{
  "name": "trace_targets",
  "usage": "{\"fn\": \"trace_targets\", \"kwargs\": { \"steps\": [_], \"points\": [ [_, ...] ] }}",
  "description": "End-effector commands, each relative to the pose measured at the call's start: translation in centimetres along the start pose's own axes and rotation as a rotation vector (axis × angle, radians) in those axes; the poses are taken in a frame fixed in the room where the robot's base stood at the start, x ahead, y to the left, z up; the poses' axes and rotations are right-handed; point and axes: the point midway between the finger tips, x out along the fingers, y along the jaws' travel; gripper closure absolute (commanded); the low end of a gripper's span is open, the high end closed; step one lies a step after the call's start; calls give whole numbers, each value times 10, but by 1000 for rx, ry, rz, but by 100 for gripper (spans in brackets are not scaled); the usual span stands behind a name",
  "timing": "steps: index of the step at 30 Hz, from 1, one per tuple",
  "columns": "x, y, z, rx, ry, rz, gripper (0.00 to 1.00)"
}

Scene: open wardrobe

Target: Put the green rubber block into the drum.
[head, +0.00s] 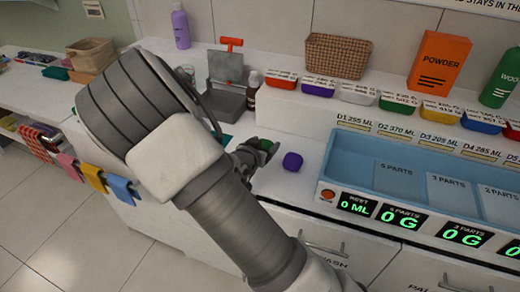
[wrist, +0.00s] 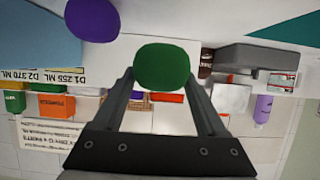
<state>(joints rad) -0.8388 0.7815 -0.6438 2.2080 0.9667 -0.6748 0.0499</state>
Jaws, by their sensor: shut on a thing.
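The green rubber block (head: 266,145) is a small rounded block at the end of my arm in the head view. In the wrist view the green block (wrist: 162,66) sits between the two fingertips. My gripper (head: 256,148) is shut on it; its fingers (wrist: 164,82) also show on both sides of the block in the wrist view. I cannot tell how high the block is above the white counter. I cannot make out a drum in either view.
A purple block (head: 292,161) lies on the counter just right of my gripper. A blue compartment tray (head: 345,150) with number displays stands further right. Small colored bins, an orange powder box (head: 440,64), a wicker basket (head: 337,55) and a grey device (head: 226,85) stand behind.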

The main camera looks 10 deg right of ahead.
Motion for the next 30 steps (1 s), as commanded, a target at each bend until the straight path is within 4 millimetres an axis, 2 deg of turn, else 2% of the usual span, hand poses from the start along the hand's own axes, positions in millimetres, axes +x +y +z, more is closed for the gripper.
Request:
{"fn": "trace_targets", "kwargs": {
  "steps": [1,9,15,20,23,30],
  "points": [
    [-5,12,-5,4,-1,3,98],
    [-25,58,-27,3,-1,1,98],
    [-35,83,-40,3,0,1,98],
    [-40,94,-45,2,0,0,98],
    [-44,91,-47,-11,1,-23,98],
    [-73,38,-37,-98,0,-226,98]
  ]
}}
